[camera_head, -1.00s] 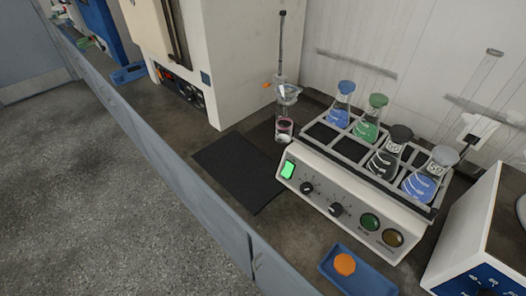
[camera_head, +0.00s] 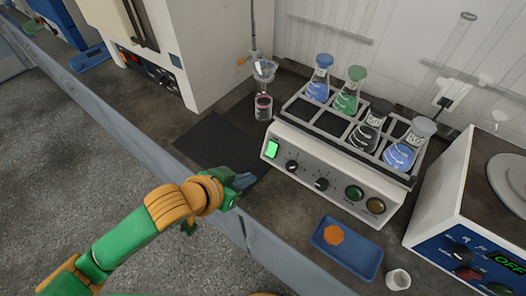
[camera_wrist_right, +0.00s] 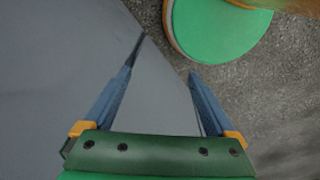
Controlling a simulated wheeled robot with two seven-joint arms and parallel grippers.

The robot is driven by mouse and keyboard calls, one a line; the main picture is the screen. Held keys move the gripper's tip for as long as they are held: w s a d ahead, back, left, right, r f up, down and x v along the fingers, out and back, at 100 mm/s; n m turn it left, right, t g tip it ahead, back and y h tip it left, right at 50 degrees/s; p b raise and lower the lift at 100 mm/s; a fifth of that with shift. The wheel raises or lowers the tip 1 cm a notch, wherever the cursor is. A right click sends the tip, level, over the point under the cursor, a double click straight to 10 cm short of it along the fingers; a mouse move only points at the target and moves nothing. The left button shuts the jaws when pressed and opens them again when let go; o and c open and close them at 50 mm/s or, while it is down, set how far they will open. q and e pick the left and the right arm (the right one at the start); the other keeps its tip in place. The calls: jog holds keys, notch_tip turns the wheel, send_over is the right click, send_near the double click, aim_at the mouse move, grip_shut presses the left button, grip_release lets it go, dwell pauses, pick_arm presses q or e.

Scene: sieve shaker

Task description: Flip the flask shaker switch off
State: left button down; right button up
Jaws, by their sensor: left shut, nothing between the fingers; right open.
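The flask shaker (camera_head: 332,178) stands on the bench with several flasks in its rack. Its lit green rocker switch (camera_head: 271,149) is at the left end of the front panel, beside two black knobs. In the head view my left gripper (camera_head: 246,181) is shut and empty, over the bench's front edge below and left of the switch and apart from it. My right gripper (camera_wrist_right: 168,58) shows only in its wrist view, open and empty, with the grey cabinet front and the floor beyond it.
A dark mat (camera_head: 197,148) lies left of the shaker. A blue tray (camera_head: 358,258) with an orange item is in front of it, near a small white cup (camera_head: 398,279). A glass vessel (camera_head: 263,105) stands behind the mat. A white device with an OFF display (camera_head: 470,245) is at the right.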

aim_at(270, 153)
pick_arm(q)
jog(key=w+a+r, duration=0.2)
jog(key=w+r, duration=0.1)
jog(key=shift+w+f, duration=0.1)
jog(key=x, duration=1.4)
